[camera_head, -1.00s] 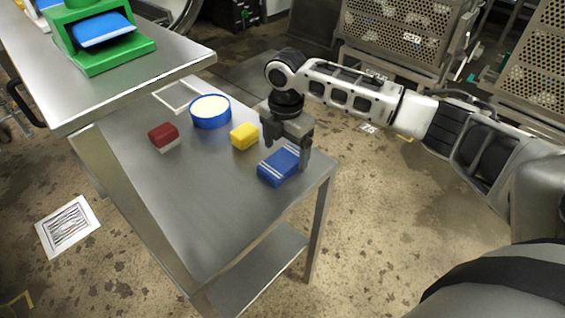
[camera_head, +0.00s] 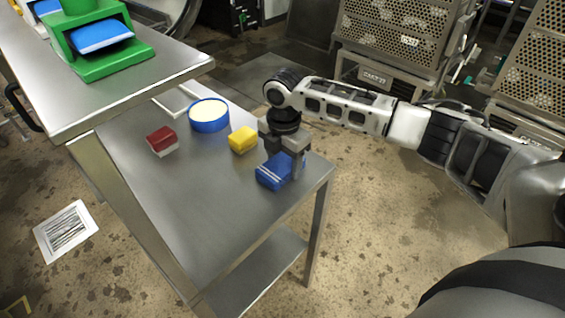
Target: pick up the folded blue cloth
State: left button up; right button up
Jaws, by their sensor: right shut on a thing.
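The folded blue cloth (camera_head: 269,178) with pale stripes lies at the right end of the lower steel table, near its edge. My right gripper (camera_head: 284,166) is over the cloth, pointing down, and is shut on it. The fingers cover the cloth's far right part. I cannot tell any gap between cloth and table. My left gripper is not in view.
On the steel table (camera_head: 210,225) are a yellow block (camera_head: 243,139) beside the gripper, a blue round tub (camera_head: 209,115) with a cream top, and a red-and-white block (camera_head: 161,141). A higher steel shelf holds a green stand (camera_head: 115,68). The table's front is clear.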

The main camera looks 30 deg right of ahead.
jog(key=shift+r, duration=0.6)
jog(key=w+a+r+b, duration=0.2)
jog(key=w+a+r, duration=0.7)
jog(key=a+r, duration=0.1)
jog(key=shift+w+r, duration=0.4)
jog(key=shift+r, duration=0.5)
jog(key=shift+o, duration=0.3)
